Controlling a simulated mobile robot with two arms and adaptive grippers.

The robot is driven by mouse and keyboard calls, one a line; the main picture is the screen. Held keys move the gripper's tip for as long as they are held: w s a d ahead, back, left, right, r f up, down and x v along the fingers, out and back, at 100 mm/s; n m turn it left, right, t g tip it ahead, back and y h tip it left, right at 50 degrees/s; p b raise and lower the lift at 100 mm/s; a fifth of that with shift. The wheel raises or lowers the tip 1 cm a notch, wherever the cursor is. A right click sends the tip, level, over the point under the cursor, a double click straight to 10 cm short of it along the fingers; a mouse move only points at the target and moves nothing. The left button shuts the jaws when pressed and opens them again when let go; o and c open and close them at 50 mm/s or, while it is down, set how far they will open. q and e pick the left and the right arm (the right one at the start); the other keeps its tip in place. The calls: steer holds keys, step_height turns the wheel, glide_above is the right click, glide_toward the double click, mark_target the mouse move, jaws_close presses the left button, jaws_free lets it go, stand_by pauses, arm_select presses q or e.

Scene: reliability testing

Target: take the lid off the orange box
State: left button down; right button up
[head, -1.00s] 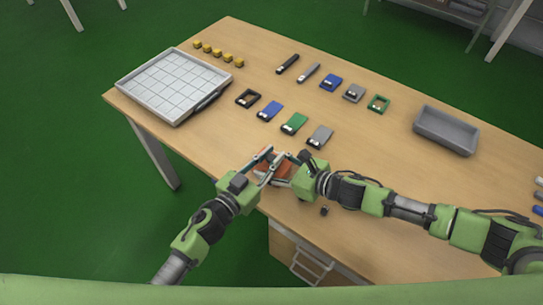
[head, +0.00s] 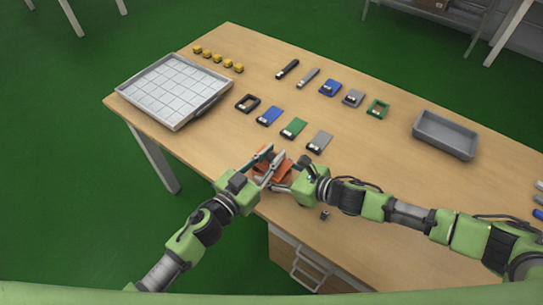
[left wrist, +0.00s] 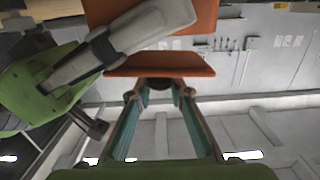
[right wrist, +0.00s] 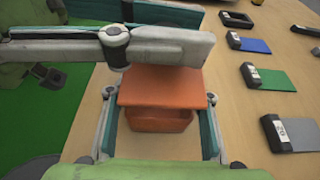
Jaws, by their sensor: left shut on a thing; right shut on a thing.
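The orange box (right wrist: 160,121) is between the two fingers of my right gripper (right wrist: 160,96), which is shut on its sides near the table's front edge. Its flat orange lid (right wrist: 160,87) is over it in the right wrist view. In the left wrist view, a gap shows between the lid (left wrist: 160,66) and the box (left wrist: 203,16). My left gripper (left wrist: 160,88) is shut on the lid, apparently by a small dark knob. In the head view the left gripper (head: 266,165) and right gripper (head: 287,176) partly cover both parts.
The wooden table (head: 390,200) holds blue, green and grey cards and several dark parts behind the box. A white gridded tray (head: 172,122) is at left, a grey bin (head: 446,135) at right. A small dark cube (head: 324,215) lies near the front edge.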

mark_target(271, 156)
arm_select(q)
steer(key=shift+r, duration=1.65)
arm_select(e)
steer(key=shift+f, duration=0.1)
steer(key=o, duration=1.7)
steer(key=shift+a, duration=0.1)
steer(key=shift+c, duration=0.2)
steer(key=v, duration=1)
steer(key=shift+s+d, duration=0.2)
steer(key=shift+d, duration=0.15)
steer(key=shift+s+d+r, duration=0.35)
steer(key=shift+d+r, duration=0.05)
steer(key=shift+d, duration=0.05)
